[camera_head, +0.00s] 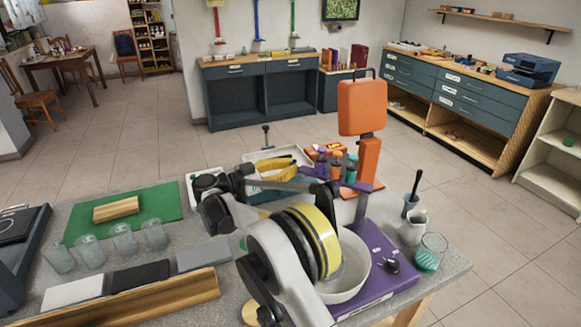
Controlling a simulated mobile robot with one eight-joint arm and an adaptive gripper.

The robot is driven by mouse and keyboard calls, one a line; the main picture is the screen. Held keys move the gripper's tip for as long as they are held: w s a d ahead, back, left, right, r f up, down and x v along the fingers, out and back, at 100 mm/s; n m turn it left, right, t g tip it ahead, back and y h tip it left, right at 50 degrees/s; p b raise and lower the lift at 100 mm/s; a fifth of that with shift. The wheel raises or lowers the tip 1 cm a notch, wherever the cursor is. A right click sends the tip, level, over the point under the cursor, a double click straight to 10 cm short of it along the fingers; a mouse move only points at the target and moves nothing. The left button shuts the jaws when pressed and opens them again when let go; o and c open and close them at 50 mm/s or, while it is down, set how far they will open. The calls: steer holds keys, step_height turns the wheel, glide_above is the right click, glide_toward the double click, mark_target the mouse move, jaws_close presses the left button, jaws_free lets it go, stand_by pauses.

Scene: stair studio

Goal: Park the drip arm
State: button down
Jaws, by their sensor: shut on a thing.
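A stand has a purple base (385,277), an orange column (368,160) and an orange head (361,107). A thin purple bar, which looks like the drip arm (356,186), reaches left from the column. My gripper (312,184) is at the left end of this bar and looks shut on it. The fingertips are small and partly hidden, so their exact hold is unclear. A pale bowl (352,273) sits on the base, partly hidden behind my arm. A black knob (392,261) is on the base to its right.
Small capped bottles (336,164) crowd behind the bar. Several glasses (123,239) and a green mat (160,205) are at the left.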

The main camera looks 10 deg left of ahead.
steer(key=shift+w+d+r, duration=0.25)
steer(key=shift+w+r, duration=0.05)
steer(key=shift+r, duration=0.05)
steer(key=c, duration=1.4)
jaws_free()
steer(key=shift+w+f, duration=0.1)
steer(key=shift+o, duration=0.7)
steer(key=shift+w+f, duration=0.1)
steer(key=shift+d, duration=0.15)
steer(key=v, duration=0.8)
steer(key=shift+f, duration=0.1)
